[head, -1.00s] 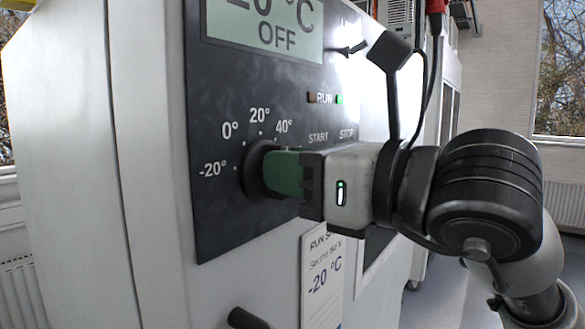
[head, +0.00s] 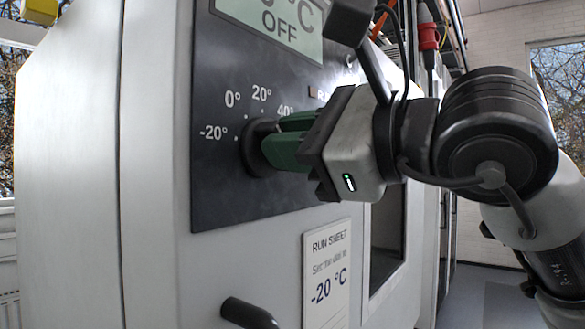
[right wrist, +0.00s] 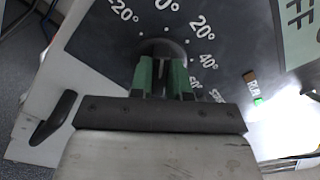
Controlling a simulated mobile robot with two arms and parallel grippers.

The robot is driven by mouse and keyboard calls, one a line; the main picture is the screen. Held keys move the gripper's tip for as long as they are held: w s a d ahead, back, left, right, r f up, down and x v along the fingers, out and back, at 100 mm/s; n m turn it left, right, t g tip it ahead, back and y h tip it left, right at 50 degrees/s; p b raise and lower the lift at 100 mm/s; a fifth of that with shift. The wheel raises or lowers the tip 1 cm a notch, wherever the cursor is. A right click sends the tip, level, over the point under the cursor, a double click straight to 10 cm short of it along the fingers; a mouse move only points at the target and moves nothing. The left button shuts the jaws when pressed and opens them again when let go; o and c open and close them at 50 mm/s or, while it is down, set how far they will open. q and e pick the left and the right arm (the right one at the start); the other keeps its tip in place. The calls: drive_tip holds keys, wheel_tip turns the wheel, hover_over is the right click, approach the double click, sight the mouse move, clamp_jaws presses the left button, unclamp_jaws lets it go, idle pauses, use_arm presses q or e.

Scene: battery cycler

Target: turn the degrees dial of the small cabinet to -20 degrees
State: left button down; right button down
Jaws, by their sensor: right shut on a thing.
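The degrees dial (head: 256,149) is a black round knob on the dark front panel (head: 225,190) of the small cabinet. White marks around it read -20°, 0°, 20° and 40°. My right gripper (head: 280,145) comes from the right, with its green fingers shut on the dial. In the right wrist view the dial (right wrist: 163,47) is between and behind the two green fingertips (right wrist: 161,75). The fingers hide much of the knob, and I cannot tell which mark it points to. My left gripper is not in view.
A display (head: 275,25) above the dial shows OFF, its top cut off. A run sheet (head: 327,270) below reads -20 °C. A black handle (head: 248,313) sticks out at the lower front, also in the right wrist view (right wrist: 53,118). A window (head: 387,235) is right of the sheet.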

drive_tip(key=shift+f+n+b, duration=0.15)
drive_tip(key=shift+n+b, duration=1.05)
drive_tip(key=shift+n, duration=2.4)
drive_tip(key=c, duration=1.1)
unclamp_jaws()
drive_tip(key=shift+s, duration=0.1)
drive_tip(key=b+v, duration=0.3)
drive_tip(key=v, duration=0.7)
drive_tip(key=shift+s+d, duration=0.25)
drive_tip(key=shift+d, duration=0.05)
